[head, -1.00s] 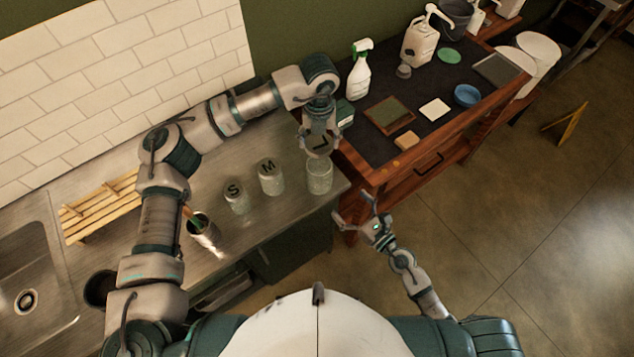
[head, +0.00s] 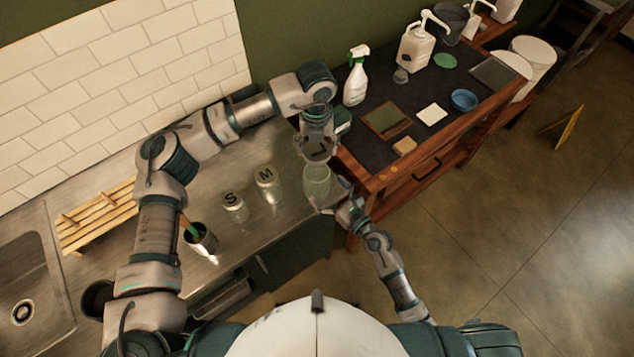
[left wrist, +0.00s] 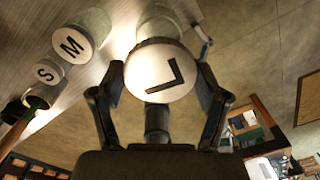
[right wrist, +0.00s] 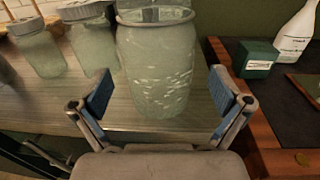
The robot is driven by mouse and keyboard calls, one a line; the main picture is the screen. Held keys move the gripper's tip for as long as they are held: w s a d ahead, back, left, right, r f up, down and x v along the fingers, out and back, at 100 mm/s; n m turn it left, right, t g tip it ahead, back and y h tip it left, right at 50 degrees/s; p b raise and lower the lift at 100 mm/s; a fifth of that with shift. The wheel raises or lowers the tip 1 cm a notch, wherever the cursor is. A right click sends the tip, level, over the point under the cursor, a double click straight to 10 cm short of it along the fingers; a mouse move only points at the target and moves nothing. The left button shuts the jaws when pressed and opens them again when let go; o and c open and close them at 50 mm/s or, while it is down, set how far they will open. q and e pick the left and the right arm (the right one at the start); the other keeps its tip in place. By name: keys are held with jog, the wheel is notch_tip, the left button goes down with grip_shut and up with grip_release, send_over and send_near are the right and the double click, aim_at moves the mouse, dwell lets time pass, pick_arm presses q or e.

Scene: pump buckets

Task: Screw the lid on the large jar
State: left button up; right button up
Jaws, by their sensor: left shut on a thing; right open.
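The large jar (head: 317,183) is pale green glass and stands upright and open near the right end of the metal counter. In the right wrist view the jar (right wrist: 156,65) stands ahead, between my open right gripper's fingers (right wrist: 160,105), which look short of it. My left gripper (head: 317,150) is shut on the lid marked L (left wrist: 161,73) and holds it above the jar mouth, seemingly apart from it. In the head view my right gripper (head: 338,200) is low beside the jar's right side.
Lidded jars marked M (head: 266,183) and S (head: 233,205) stand left of the large jar. A utensil cup (head: 203,240) is farther left. A wooden cart (head: 385,178) with a spray bottle (head: 356,78) and a small green box (right wrist: 257,59) borders the counter's right end.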

aim_at(317, 180)
jog(key=shift+x, duration=1.15)
jog(key=shift+w+a, duration=0.4)
jog(key=shift+a, duration=0.05)
jog(key=c, duration=1.6)
pick_arm(q)
jog(key=shift+s+f, duration=0.1)
jog(key=shift+f, duration=2.3)
pick_arm(e)
jog(key=shift+o, duration=0.2)
pick_arm(q)
jog(key=shift+f, duration=0.1)
jog(key=shift+f, duration=0.8)
jog(key=shift+f, duration=0.55)
